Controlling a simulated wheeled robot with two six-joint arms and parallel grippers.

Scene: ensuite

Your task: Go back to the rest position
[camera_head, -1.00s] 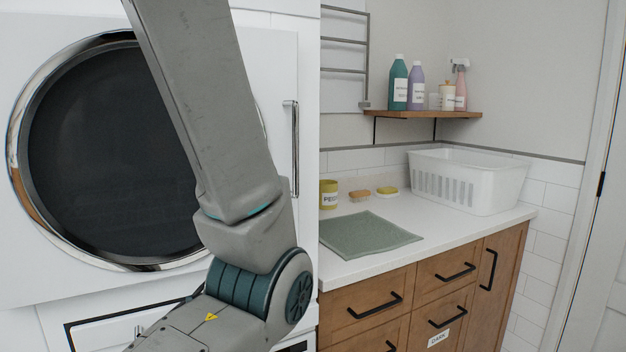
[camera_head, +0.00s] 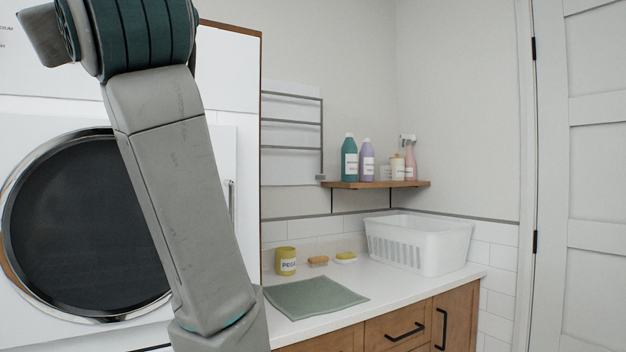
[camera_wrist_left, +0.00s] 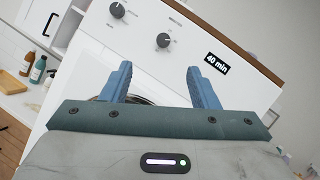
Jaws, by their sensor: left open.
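In the left wrist view my left gripper (camera_wrist_left: 160,84) is open. Its two blue fingers stand wide apart with nothing between them. Beyond the fingers is the white front of the washing machine (camera_wrist_left: 135,50), with two dark knobs and a "40 min" label. In the head view an arm of mine crosses the washing machine (camera_head: 222,140) on the left and hides part of its round dark door (camera_head: 75,220). No gripper fingers show in the head view. My right gripper is not in view.
A white counter (camera_head: 395,295) holds a green cloth (camera_head: 315,297), a yellow pot (camera_head: 285,261), a brush (camera_head: 318,261), a yellow sponge (camera_head: 346,257) and a white basket (camera_head: 420,245). Bottles stand on a wooden shelf (camera_head: 375,185). A panelled door (camera_head: 600,180) is at right.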

